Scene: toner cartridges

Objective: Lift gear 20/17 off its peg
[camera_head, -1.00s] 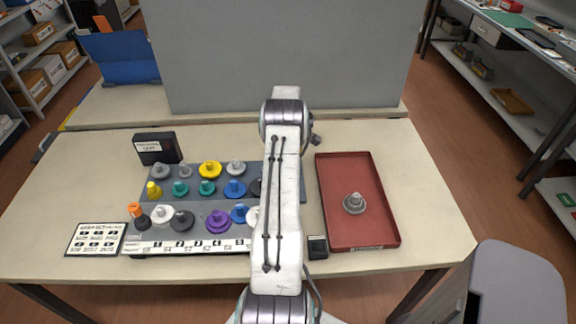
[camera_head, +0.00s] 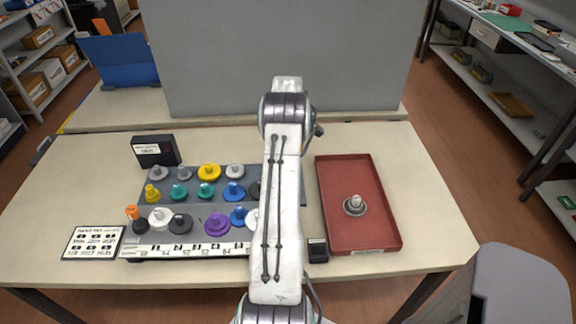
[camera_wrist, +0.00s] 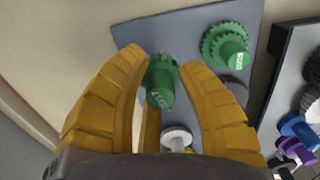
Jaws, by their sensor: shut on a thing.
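In the wrist view, my gripper (camera_wrist: 163,90) has its two yellow fingers closed around the hub of a dark green gear (camera_wrist: 161,82). Its pale label is too small to read, so I cannot tell if it is gear 20/17. Whether it sits on its peg or is just clear of it, I cannot tell. A second, larger green gear (camera_wrist: 226,42) with a label stands on the blue-grey board (camera_wrist: 185,35), up and to the right. In the head view my arm hides the gripper and the held gear.
A pale grey gear (camera_wrist: 176,136) is close below the held one, and a grey part is behind the right finger. In the head view, several coloured gears stand on the board (camera_head: 195,200). A red tray (camera_head: 337,175) on the right holds one grey gear (camera_head: 355,205).

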